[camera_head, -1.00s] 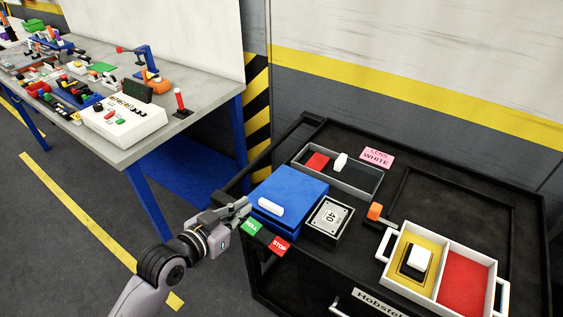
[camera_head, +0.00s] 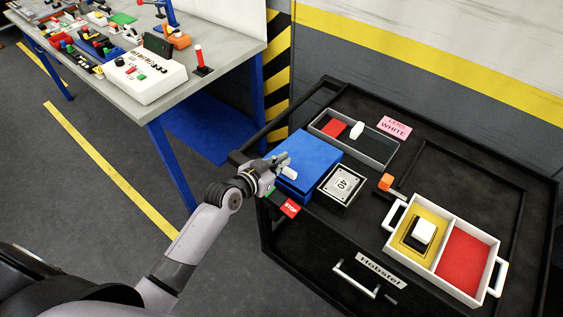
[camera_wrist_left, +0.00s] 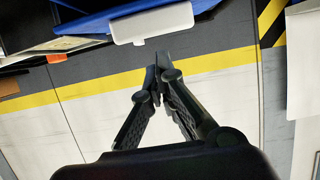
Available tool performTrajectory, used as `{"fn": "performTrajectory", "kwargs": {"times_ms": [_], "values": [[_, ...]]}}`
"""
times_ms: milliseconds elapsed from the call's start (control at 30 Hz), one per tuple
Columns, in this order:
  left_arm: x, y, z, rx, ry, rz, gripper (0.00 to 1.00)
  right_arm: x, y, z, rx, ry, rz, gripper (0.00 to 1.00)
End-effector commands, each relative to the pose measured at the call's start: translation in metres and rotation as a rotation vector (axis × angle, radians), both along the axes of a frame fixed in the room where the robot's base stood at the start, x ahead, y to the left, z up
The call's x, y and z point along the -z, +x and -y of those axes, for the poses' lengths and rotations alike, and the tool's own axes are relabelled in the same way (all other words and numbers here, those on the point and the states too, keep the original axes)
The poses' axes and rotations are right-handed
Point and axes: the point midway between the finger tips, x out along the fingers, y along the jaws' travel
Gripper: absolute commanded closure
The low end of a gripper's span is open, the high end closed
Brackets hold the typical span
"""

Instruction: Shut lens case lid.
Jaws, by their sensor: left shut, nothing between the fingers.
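The blue case (camera_head: 312,152) sits at the left front of the black cart top, with its blue lid over the base. A white handle (camera_head: 290,173) is on the lid's front edge; it also shows in the left wrist view (camera_wrist_left: 153,22). Whether the lid is fully down I cannot tell. My left gripper (camera_head: 283,161) is shut and empty at the case's front left, overlapping the handle in the head view. In the left wrist view its closed fingertips (camera_wrist_left: 158,66) are close to the handle; contact is unclear. My right gripper is not in view.
A grey tray (camera_head: 375,155) with a red block and white piece lies behind, near a pink "LENS WHITE" label (camera_head: 394,127). A black box marked 40 (camera_head: 341,186) stands close right of the case. A white-handled tray (camera_head: 440,213) is farther right. A workbench (camera_head: 150,115) stands left.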

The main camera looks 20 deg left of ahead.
Motion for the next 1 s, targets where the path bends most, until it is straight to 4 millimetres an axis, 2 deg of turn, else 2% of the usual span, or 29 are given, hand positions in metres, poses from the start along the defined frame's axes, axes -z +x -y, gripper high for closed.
{"fn": "performTrajectory", "kwargs": {"times_ms": [133, 467, 733, 1000], "values": [[0.008, -0.001, 0.0, 0.0, -0.001, -0.001, 1.0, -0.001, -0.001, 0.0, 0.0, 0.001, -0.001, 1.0], [0.009, -0.001, -0.001, 0.0, 0.0, 0.0, 1.0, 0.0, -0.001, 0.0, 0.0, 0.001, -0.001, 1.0], [0.04, -0.009, -0.004, 0.001, 0.002, 0.0, 1.0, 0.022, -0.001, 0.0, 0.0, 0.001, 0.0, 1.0], [0.033, -0.009, -0.003, 0.0, -0.001, 0.001, 1.0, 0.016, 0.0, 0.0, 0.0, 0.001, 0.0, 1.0]]}}
